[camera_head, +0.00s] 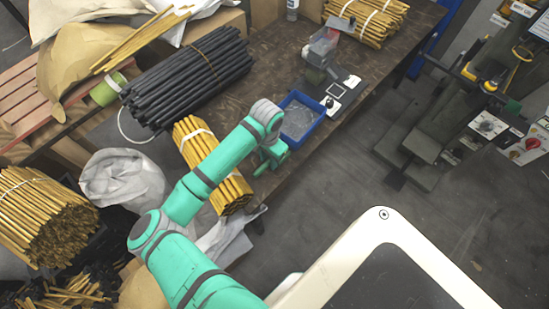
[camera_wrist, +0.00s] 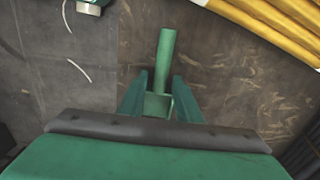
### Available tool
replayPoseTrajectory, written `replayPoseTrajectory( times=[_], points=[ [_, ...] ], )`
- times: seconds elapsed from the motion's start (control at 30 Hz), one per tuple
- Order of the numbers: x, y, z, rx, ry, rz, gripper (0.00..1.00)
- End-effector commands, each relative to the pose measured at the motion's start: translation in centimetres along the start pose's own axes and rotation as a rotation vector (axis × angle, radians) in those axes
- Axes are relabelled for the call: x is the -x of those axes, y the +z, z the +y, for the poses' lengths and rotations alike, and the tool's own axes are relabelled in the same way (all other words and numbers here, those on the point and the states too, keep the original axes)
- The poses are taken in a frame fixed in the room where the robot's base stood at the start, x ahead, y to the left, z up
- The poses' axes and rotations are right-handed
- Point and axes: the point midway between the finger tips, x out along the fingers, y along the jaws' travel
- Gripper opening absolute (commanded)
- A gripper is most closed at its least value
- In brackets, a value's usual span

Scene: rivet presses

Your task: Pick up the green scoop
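The green scoop (camera_wrist: 166,52) shows in the wrist view, with its straight handle pointing up the picture and its boxy part (camera_wrist: 157,105) between my fingers. My gripper (camera_wrist: 160,82) looks open, with one finger on each side of the scoop and a gap showing beside the handle. I cannot tell whether either finger touches it. In the head view my gripper (camera_head: 272,156) is low over the dark workbench, just left of the blue tray. A small dark green part (camera_head: 262,168) shows beside it; I cannot tell if this is the scoop or a finger.
The blue tray (camera_head: 299,119) holds grey material. A yellow rod bundle (camera_head: 232,190) lies close to my gripper and also shows in the wrist view (camera_wrist: 280,22). Black rods (camera_head: 185,80) lie behind. A small device (camera_head: 322,47) stands beyond the tray. The bench's front edge is near.

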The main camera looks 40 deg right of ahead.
Motion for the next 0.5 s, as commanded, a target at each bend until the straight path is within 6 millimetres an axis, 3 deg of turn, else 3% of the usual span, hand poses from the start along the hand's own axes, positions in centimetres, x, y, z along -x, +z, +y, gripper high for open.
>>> replayPoseTrajectory(
  times=[0.03, 0.1, 0.5],
  points=[
    [0.01, -0.01, 0.00, 0.000, 0.000, 0.000, 0.18],
    [0.01, -0.01, 0.01, 0.000, 0.000, 0.000, 0.01],
    [0.28, -0.03, 0.01, -0.001, 0.000, 0.000, 0.00]
  ],
)
